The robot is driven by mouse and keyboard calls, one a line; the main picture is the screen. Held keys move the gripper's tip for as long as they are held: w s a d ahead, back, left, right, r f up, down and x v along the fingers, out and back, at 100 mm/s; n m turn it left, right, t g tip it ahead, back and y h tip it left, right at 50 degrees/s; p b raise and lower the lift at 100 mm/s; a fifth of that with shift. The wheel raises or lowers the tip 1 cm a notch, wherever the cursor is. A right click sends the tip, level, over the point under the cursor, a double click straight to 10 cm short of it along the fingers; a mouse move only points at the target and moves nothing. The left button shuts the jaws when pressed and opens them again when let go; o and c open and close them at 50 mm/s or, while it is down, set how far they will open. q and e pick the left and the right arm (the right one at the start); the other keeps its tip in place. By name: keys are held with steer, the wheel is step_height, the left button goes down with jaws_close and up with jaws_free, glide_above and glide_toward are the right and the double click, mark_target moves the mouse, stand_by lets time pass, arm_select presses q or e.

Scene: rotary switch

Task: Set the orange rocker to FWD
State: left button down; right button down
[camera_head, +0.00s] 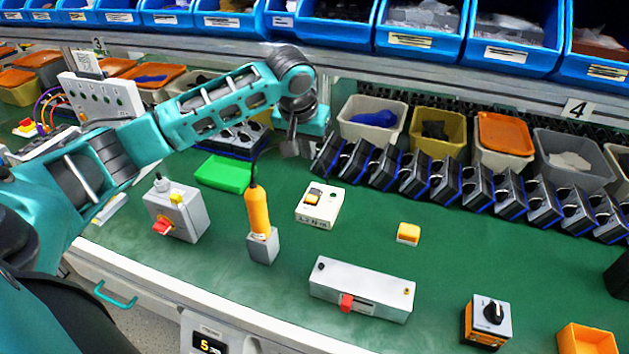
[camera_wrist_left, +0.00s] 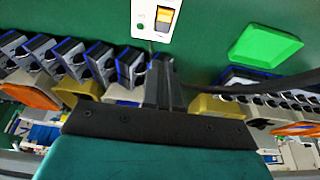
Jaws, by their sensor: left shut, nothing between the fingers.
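The orange rocker (camera_head: 313,197) sits on a small white box (camera_head: 329,212) that lies on the green bench top. A round green part is beside the rocker, and the lettering on the box is too small to read. In the left wrist view the rocker (camera_wrist_left: 165,16) and its white box (camera_wrist_left: 146,32) are at the top edge, partly cut off. My left gripper (camera_head: 291,150) is shut and empty, apart from the box and behind it in the head view. Its fingers (camera_wrist_left: 163,65) show below the box in the left wrist view. My right gripper is not in view.
An orange-handled tool (camera_head: 258,210) stands in a grey holder left of the box. A grey switch box (camera_head: 185,219), a green block (camera_head: 223,173), a long white box (camera_head: 362,288) and a yellow block (camera_head: 408,232) are around it. Black modules line the back right.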

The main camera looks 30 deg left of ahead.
mark_target(317, 189)
arm_select(q)
steer(key=x, duration=0.4)
steer(key=b+x, duration=0.1)
steer(key=x, duration=0.9)
steer(key=shift+s+d+f, duration=0.15)
steer(key=shift+s, duration=0.2)
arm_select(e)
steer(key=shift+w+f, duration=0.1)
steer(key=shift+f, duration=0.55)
arm_select(q)
steer(key=shift+w+f+b, duration=0.15)
steer(key=shift+w+b, duration=0.2)
steer(key=shift+b, duration=0.1)
steer(key=shift+s, duration=0.25)
steer(key=shift+w, duration=0.1)
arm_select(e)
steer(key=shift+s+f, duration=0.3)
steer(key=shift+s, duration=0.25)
